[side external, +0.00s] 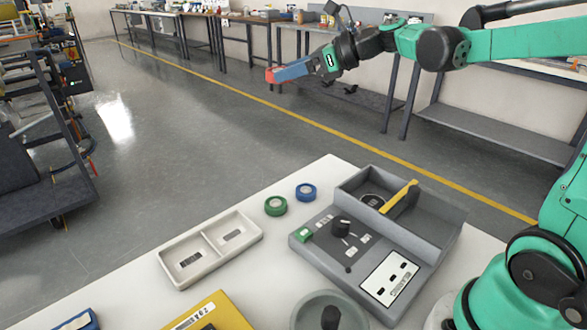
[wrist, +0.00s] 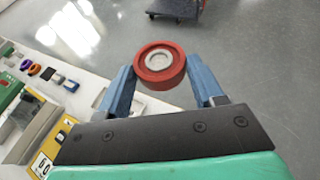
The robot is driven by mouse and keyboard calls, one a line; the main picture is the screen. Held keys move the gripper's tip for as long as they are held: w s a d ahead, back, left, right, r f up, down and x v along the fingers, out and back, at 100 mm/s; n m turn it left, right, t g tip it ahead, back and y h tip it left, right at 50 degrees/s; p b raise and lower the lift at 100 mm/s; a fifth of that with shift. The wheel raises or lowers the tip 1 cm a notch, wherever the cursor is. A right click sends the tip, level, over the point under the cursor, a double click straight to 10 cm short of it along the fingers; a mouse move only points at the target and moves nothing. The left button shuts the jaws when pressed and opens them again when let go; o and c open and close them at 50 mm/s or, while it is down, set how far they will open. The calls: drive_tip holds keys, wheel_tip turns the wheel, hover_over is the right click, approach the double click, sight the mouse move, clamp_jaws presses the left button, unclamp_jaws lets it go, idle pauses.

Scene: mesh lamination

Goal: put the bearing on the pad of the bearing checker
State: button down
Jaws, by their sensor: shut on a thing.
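My gripper (side external: 283,72) is held high over the floor, beyond the far side of the white table. Its blue fingers are shut on a red ring-shaped bearing with a pale centre (wrist: 159,62); the bearing also shows as a small red shape at the fingertips in the side view (side external: 271,75). A grey device, seemingly the bearing checker (side external: 337,260), stands on the table well below and apart from the bearing. It has a walled bay, a yellow lever (side external: 399,196) and a black knob. A dark round spot in the bay, perhaps the pad (side external: 372,201), has no bearing on it.
A green ring (side external: 275,205) and a blue ring (side external: 305,192) lie left of the device. A pale two-compartment tray (side external: 205,232) lies further left. A yellow box (side external: 208,312) and a round grey piece with a black knob (side external: 330,318) are at the near edge.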

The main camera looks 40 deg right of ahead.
drive_tip(key=shift+s+a+r+m+t+h, duration=0.25)
drive_tip(key=shift+s+a+m+h, duration=0.25)
drive_tip(key=shift+a, duration=0.25)
drive_tip(key=shift+s+a+r+m+t+h, duration=0.15)
drive_tip(key=shift+s+a+r+m+h, duration=0.25)
drive_tip(key=shift+s+a, duration=0.3)
drive_tip(key=shift+s+a+r+m+t+h, duration=0.25)
drive_tip(key=shift+s+a+m+h, duration=0.2)
drive_tip(key=shift+a, duration=0.4)
drive_tip(key=shift+w+d, duration=0.1)
drive_tip(key=d+f+n+g+y, duration=0.3)
drive_tip(key=d+f+n, duration=0.1)
drive_tip(key=d, duration=0.5)
drive_tip(key=d+f+n+g+y, duration=0.3)
drive_tip(key=d+f+n+y, duration=0.1)
drive_tip(key=d, duration=0.4)
drive_tip(key=shift+w+d, duration=0.35)
drive_tip(key=shift+w, duration=0.05)
drive_tip(key=shift+n, duration=0.25)
